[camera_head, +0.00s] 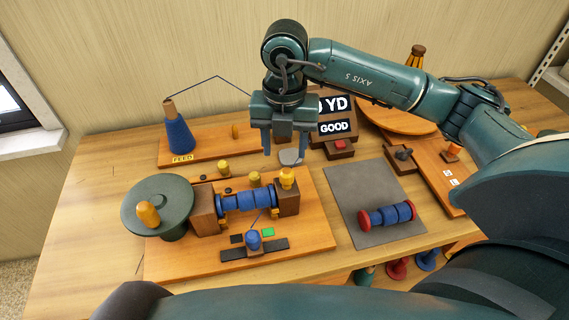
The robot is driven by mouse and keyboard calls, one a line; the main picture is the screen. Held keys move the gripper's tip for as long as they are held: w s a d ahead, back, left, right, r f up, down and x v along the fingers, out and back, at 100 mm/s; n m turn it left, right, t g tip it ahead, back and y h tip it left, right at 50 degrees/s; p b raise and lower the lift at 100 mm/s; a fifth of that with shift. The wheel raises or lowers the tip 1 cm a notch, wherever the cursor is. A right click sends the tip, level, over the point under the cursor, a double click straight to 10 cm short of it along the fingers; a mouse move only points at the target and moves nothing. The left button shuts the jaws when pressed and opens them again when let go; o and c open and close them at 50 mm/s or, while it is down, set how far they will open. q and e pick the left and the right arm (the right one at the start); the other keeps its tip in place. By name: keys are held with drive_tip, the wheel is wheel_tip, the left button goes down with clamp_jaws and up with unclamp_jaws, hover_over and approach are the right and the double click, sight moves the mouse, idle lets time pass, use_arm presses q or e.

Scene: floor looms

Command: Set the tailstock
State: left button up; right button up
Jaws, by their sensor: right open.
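The tailstock (288,205) is a brown wooden block with a yellow knob (287,177) on top, at the right end of the winder board (310,240). A spool wound with blue (245,202) lies between it and the wooden headstock block (205,212) on the left. At this viewing angle I cannot tell whether the tailstock touches the spool's end. My right gripper (286,150) points down with its fingers apart and empty. In the picture it is just above the yellow knob, apart from it. My left gripper is not in view.
A green hand wheel (158,203) with an orange knob stands left. A blue thread cone (178,135) stands on the FEED board behind. A red-ended blue spool (386,216) lies on the grey mat (350,185).

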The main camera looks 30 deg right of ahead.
wheel_tip(320, 180, up, 4)
drive_tip(key=shift+f, duration=0.15)
drive_tip(key=shift+a, duration=0.1)
idle(0.4)
